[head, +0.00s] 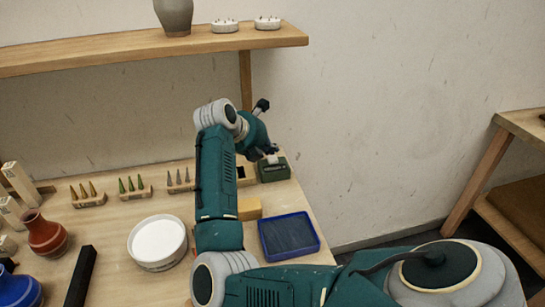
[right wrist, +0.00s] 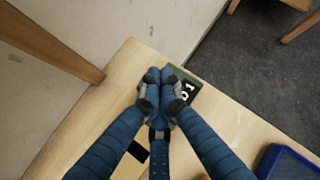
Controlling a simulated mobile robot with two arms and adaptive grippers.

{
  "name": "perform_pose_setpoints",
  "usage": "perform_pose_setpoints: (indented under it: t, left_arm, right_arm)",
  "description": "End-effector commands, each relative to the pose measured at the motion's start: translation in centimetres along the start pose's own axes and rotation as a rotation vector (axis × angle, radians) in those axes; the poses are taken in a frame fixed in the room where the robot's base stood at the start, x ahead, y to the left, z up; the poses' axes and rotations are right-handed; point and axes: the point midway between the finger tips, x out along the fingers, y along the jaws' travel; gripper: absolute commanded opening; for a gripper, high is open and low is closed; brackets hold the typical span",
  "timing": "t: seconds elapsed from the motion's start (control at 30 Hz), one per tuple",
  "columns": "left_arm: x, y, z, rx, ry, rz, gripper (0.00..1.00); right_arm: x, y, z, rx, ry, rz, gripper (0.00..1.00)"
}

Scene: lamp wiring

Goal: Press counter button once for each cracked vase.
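The counter (head: 273,168) is a small dark green box at the back right of the table. It also shows in the right wrist view (right wrist: 187,88), where its display appears to read 01. My right gripper (head: 266,150) is over the counter; its fingertips (right wrist: 158,90) are drawn together with nothing between them. The fingers hide the button, and I cannot tell whether they touch it. A red-brown vase (head: 47,236) and a blue vase (head: 18,288) stand at the left. A grey vase (head: 174,16) stands on the shelf. I cannot make out cracks at this size. My left gripper is out of view.
A white bowl (head: 158,243), a blue tray (head: 289,237), a yellow block (head: 249,209) and a black bar (head: 80,277) lie on the table. Racks of small cones (head: 135,190) line the back. The shelf (head: 130,50) and its post (head: 245,80) rise behind.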

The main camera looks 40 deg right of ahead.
Motion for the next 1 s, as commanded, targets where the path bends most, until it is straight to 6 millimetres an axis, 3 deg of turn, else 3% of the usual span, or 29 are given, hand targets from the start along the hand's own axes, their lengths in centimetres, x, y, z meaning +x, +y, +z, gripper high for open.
perform_pose_setpoints:
  t: [0.27,0.8,1.0]
  left_arm:
    - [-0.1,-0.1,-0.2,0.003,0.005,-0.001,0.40]
    - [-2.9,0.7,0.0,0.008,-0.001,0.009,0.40]
    - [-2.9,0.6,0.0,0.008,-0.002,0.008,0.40]
  right_arm:
    - [-0.1,-0.1,0.1,0.001,-0.001,0.000,0.00]
    - [-3.4,-1.4,3.2,0.002,0.000,0.000,0.00]
    - [-3.5,-1.4,3.3,0.001,0.000,-0.001,0.00]
